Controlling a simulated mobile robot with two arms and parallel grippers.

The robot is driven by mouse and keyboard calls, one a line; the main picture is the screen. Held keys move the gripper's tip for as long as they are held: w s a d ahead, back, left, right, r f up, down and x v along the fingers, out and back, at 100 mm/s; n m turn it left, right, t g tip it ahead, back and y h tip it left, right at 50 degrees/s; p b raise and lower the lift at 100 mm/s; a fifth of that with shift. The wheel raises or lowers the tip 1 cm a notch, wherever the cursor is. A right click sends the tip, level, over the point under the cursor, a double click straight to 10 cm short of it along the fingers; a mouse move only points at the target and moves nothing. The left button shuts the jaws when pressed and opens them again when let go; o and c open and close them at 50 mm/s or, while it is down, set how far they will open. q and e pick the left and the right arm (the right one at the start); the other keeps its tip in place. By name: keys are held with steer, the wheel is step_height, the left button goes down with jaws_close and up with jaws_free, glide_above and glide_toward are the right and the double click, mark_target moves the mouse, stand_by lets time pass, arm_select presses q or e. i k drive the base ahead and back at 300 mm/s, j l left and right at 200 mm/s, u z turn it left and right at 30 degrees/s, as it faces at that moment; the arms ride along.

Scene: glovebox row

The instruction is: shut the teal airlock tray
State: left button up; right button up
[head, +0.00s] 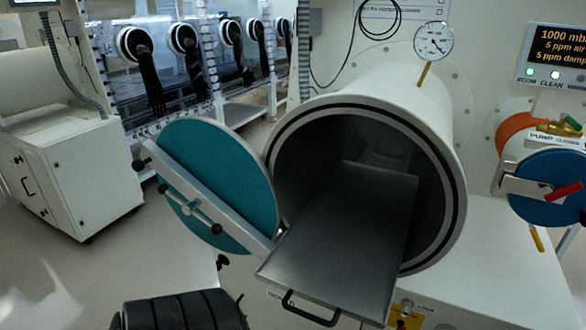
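The airlock with the teal door is a large white cylinder (433,110) with a dark, open mouth facing me. Its flat grey metal tray (345,235) is slid out, the front part sticking out past the rim and the back part inside the barrel. A black bar handle (310,317) is on the tray's front edge, near the bottom of the view. The round teal door (225,165) stands swung open to the left of the mouth, with a pale crossbar and black knobs.
A smaller airlock with a blue round door (555,185) and red handle is at the right edge. A dial gauge (433,42) stands above the barrel. A black ribbed object (185,312) is at the bottom left. A white cabinet (75,180) stands left; floor between is clear.

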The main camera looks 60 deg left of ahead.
mark_target(342, 254)
steer(key=k+u, duration=0.1)
steer(key=u, duration=1.55)
